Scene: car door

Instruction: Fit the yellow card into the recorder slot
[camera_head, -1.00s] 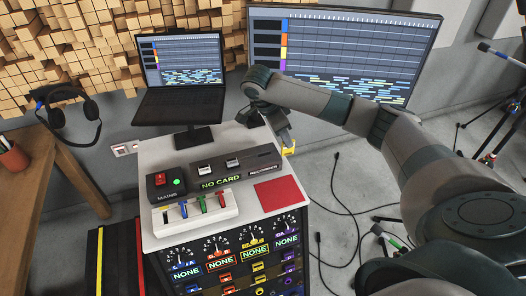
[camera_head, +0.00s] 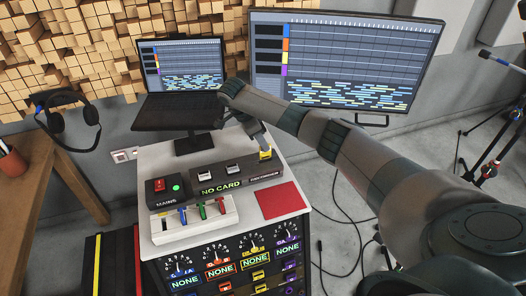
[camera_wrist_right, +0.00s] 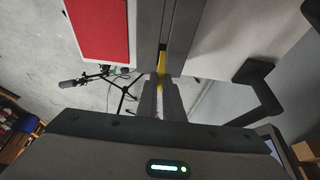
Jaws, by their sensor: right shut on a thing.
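The yellow card (camera_head: 265,154) is held in my right gripper (camera_head: 264,147), low over the right end of the dark grey recorder (camera_head: 250,174). In the wrist view my right gripper (camera_wrist_right: 160,84) is shut on the card (camera_wrist_right: 162,62), which shows as a narrow yellow strip beside a dark slot-like gap (camera_wrist_right: 163,46). I cannot tell whether the card touches the recorder or enters the slot. The recorder's display (camera_head: 221,187) reads NO CARD. My left gripper is not in view.
A red mat (camera_head: 281,199) lies on the console top (camera_head: 245,223), right of a white fader box (camera_head: 194,218). A mains switch box (camera_head: 164,189) stands left of the recorder. A laptop (camera_head: 181,85) and a large monitor (camera_head: 343,60) are behind.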

